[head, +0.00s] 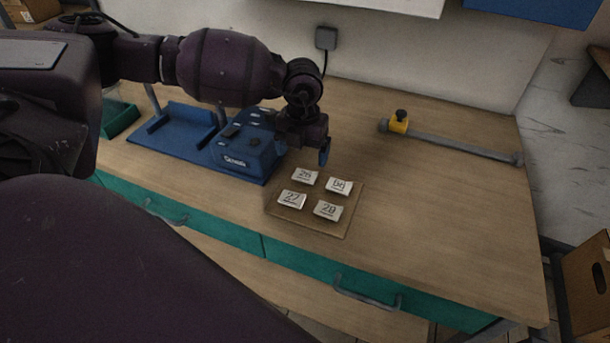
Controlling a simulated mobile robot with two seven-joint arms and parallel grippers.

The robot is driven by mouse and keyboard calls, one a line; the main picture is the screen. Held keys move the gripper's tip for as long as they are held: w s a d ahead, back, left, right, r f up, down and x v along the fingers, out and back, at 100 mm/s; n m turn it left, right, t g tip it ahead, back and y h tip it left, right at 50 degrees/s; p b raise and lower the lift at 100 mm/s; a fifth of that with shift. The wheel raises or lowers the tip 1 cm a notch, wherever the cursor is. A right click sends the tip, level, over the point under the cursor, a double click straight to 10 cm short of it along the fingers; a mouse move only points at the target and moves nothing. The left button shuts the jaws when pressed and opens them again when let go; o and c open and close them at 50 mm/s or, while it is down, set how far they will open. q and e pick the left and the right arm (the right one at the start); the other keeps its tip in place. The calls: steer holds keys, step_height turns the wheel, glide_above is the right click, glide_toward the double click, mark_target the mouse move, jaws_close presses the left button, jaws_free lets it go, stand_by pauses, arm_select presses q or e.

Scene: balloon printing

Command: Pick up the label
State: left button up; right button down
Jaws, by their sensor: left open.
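Several small white labels with dark printed numbers lie on a thin brown square board (345,228) on the wooden table. The back left label (305,177) reads about 26, and the back right label (339,187) is harder to read. The front left label (292,200) reads 27, and the front right label (328,210) reads about 28. My left gripper (323,157) is just behind and above the back labels, with a blue fingertip pointing down. It holds no label. My right gripper is not in view.
A blue printing machine (240,162) stands left of the board, close to my left gripper. Green drawers (335,275) with handles run along the front.

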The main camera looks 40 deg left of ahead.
mark_target(305, 175)
arm_select(q)
steer(key=shift+w+f+b, duration=0.15)
steer(key=shift+w+f, duration=0.1)
steer(key=shift+f, duration=1.4)
steer(key=shift+w+f+b, duration=0.15)
steer(key=shift+w+f, duration=0.05)
steer(key=shift+f, duration=1.45)
steer(key=shift+f, duration=0.25)
steer(key=c, duration=1)
